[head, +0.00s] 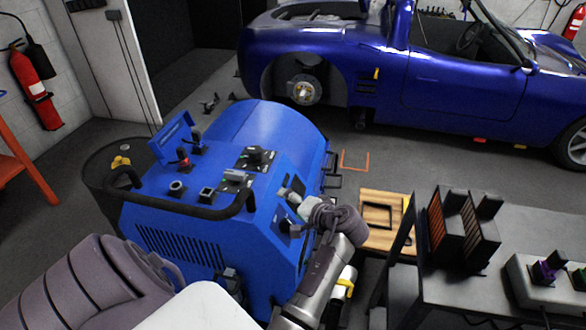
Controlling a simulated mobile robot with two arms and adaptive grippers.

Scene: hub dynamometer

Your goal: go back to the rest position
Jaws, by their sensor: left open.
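My left gripper (287,198) is at the right-hand side of the blue dynamometer unit (185,240), close in front of its sloped face with dark connectors. Its jaws are open and small in the picture, and I see nothing held in them. Whether it touches the unit I cannot tell. My forearm rises to it from the bottom middle, and a thick grey arm link of mine fills the lower left. My right gripper is not in view.
A blue car (430,75) with a bare wheel hub (304,90) stands behind the unit. A dark table (520,235) with upright racks (463,228) is at right, beside a wooden pallet (378,240). A fire extinguisher (36,88) hangs at left. Open floor (420,155) lies before the car.

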